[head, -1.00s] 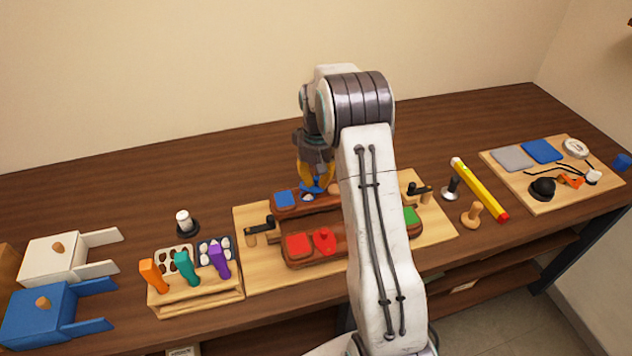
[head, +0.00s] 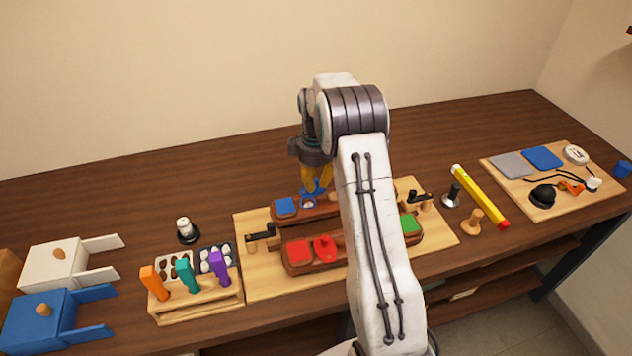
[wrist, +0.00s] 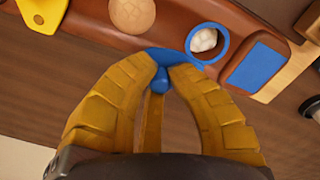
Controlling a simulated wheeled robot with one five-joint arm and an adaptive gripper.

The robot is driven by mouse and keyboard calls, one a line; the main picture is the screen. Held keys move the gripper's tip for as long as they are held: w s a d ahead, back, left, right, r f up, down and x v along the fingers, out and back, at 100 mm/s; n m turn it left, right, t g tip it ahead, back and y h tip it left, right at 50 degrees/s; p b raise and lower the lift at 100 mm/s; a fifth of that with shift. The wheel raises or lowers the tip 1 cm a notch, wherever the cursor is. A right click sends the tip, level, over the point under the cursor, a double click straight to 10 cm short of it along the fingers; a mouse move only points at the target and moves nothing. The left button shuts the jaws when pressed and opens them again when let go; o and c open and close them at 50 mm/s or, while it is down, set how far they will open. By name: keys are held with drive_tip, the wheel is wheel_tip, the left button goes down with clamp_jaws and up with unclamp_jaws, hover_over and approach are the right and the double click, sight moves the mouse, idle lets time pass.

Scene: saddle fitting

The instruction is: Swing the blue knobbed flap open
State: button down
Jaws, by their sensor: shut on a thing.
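The blue knobbed flap (wrist: 168,56) stands beside a blue-rimmed round opening (wrist: 208,42) in the brown wooden saddle piece. The opening is uncovered and a whitish lump shows inside it. My gripper (wrist: 165,70) has its yellow fingers closed around the flap's blue knob (wrist: 160,78). In the head view the blue flap (head: 313,186) shows below my gripper (head: 317,182), behind the opening (head: 308,204). The flap's hinge is not clear in either view.
A blue square pad (head: 285,206) lies left of the opening. In front are red pads (head: 300,251) and a red knobbed piece (head: 324,248). A tool rack (head: 195,300) stands left, a yellow bar (head: 480,196) right. The table behind is clear.

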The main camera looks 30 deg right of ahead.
sight(315, 180)
idle(0.4)
drive_tip(key=c, duration=1.2)
unclamp_jaws()
wheel_tip(315, 180, up, 12)
